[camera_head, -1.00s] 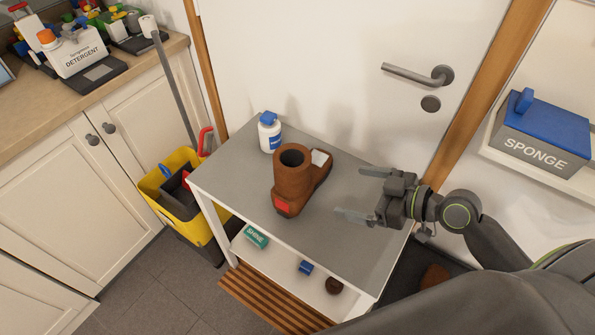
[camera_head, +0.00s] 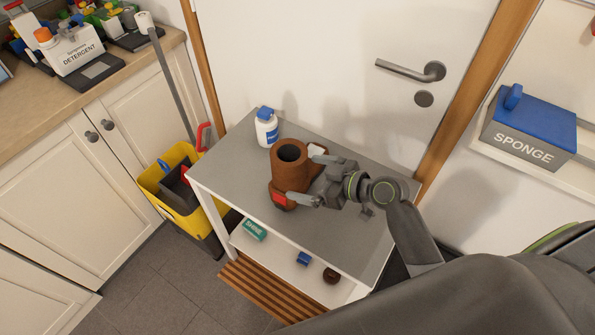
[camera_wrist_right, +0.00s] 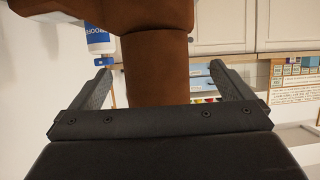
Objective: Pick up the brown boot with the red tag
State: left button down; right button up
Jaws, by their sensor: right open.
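The brown boot (camera_head: 291,170) stands upright on the grey-topped table (camera_head: 345,235), its round opening facing up. My right gripper (camera_head: 303,179) is open, with one finger on the far side of the boot and one on the near side. In the right wrist view the boot's shaft (camera_wrist_right: 155,68) stands between the two open fingers (camera_wrist_right: 172,85). Whether the fingers touch the boot cannot be told. My left gripper is not in view.
A white bottle with a blue cap (camera_head: 267,128) stands behind the boot. The lower shelf holds a green box (camera_head: 255,229) and small items. A yellow bucket (camera_head: 180,205) is left of the table; the door (camera_head: 330,60) is behind. The table's right part is bare.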

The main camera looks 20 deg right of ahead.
jog(key=shift+w+a+f, duration=0.15)
jog(key=shift+w+a, duration=0.1)
jog(key=shift+w, duration=0.2)
jog(key=p+x, duration=0.1)
jog(key=x, duration=0.2)
jog(key=shift+w+d, duration=0.1)
jog(key=shift+w, duration=0.1)
jog(key=shift+w+a+f, duration=0.3)
jog(key=shift+w, duration=0.05)
jog(key=shift+c, duration=0.3)
jog(key=shift+r, duration=0.1)
jog(key=c, duration=1.7)
